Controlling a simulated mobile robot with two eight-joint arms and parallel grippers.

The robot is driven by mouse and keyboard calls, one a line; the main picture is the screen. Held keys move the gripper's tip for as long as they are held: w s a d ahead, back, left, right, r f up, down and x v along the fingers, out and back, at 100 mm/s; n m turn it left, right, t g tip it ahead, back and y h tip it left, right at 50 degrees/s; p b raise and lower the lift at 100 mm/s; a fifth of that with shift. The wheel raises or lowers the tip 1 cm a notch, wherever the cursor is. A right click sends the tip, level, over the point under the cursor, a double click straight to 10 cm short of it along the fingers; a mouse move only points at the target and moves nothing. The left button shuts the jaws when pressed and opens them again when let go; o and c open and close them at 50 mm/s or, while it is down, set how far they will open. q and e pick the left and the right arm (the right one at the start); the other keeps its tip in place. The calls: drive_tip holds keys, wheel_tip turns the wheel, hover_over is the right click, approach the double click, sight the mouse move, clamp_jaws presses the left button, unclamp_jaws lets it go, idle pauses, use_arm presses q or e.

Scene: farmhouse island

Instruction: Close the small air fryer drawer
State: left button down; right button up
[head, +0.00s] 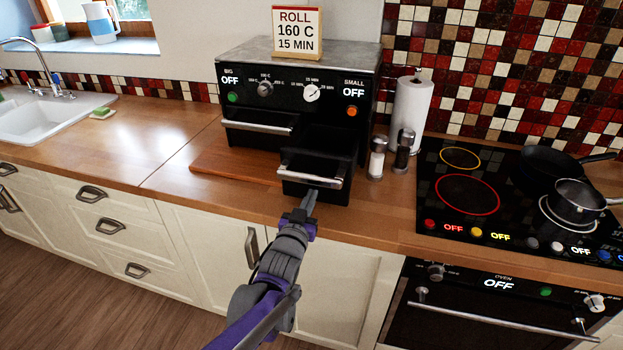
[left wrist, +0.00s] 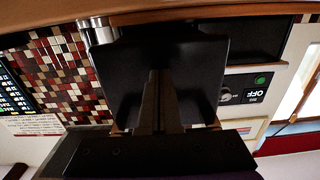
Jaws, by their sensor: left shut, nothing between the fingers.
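The air fryer (head: 298,93) is a black box with a grey top at the back of the counter. Its small drawer (head: 318,160), under the SMALL label, is pulled out toward me. The drawer has a silver bar handle (head: 311,178). My left gripper (head: 309,197) is shut and empty, its tips at or just in front of the handle; whether they touch cannot be told. My right gripper is out of view.
The big drawer (head: 258,128) beside it looks less far out, above a wooden board (head: 225,165). Two shakers (head: 377,158) and a paper roll (head: 412,110) stand close on the right. The hob (head: 465,215) with pans lies farther right.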

use_arm(q)
drive_tip(key=shift+w+d, duration=0.1)
drive_tip(key=shift+w, duration=0.25)
drive_tip(key=shift+w+d, duration=0.15)
drive_tip(key=shift+w, duration=0.25)
drive_tip(key=x, duration=0.7)
drive_tip(key=shift+w+d, duration=0.1)
drive_tip(key=shift+w, duration=0.25)
drive_tip(key=shift+r, duration=0.1)
drive_tip(key=shift+s, duration=0.45)
drive_tip(key=shift+v, duration=3.9)
